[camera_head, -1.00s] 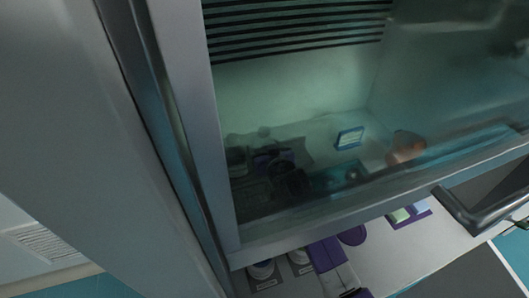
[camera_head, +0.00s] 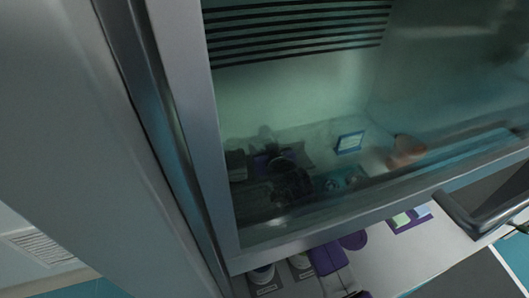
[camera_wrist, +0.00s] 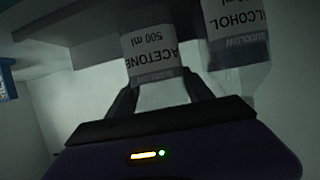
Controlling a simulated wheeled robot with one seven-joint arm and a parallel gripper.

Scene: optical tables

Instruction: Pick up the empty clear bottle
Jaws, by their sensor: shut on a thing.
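In the wrist view, a clear bottle labelled ACETONE 500 ml (camera_wrist: 155,50) sits between the fingers of my gripper (camera_wrist: 163,88). The gripper is shut on it. Its clear lower part shows between the fingers, and no liquid can be made out. A second clear bottle labelled ALCOHOL (camera_wrist: 236,30) stands just right of it, outside the fingers. In the head view, dark shapes behind the glass are too dim to tell the held bottle or the gripper apart.
The glass sash (camera_head: 300,90) of a cabinet covers the work space. A blue-framed card (camera_head: 349,142), a teal rack (camera_head: 340,181) and an orange-brown object (camera_head: 406,152) are inside.

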